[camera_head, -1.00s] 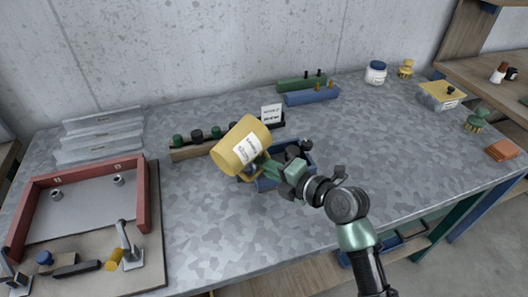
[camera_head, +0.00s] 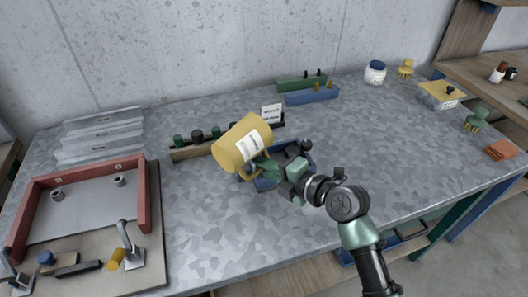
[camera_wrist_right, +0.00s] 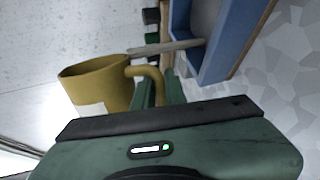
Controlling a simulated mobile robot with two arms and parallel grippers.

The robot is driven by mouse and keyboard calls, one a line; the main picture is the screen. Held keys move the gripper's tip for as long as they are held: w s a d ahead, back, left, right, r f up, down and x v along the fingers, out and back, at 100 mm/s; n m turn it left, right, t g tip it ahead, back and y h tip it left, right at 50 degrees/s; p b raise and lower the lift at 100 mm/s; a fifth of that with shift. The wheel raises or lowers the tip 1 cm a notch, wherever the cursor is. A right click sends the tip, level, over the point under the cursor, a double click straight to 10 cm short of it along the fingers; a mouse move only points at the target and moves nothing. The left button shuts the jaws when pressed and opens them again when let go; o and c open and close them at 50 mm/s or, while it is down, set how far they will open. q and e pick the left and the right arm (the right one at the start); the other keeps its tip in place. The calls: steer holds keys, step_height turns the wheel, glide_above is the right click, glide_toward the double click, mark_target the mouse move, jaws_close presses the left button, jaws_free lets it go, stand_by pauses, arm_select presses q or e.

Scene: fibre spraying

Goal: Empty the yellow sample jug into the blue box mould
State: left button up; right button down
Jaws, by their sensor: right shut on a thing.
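In the right wrist view the mould's blue wall (camera_wrist_right: 222,45) is beside the jug. The jug's contents cannot be seen. My left gripper is not in view.
A wooden rack (camera_head: 190,153) with dark knobs stands behind the jug. A small sign (camera_head: 271,112) and green and blue bars (camera_head: 312,96) lie further back. A red frame (camera_head: 142,195) on a board is at left. The front middle of the table is clear.

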steer(key=shift+s+a+f+m+b, duration=0.15)
steer(key=shift+f+m+b, duration=0.25)
steer(key=shift+m, duration=0.3)
stand_by(0.8)
steer(key=shift+s+r+m+y, duration=0.1)
steer(key=shift+r+m+y, duration=0.05)
steer(key=shift+m+y, duration=0.2)
stand_by(0.5)
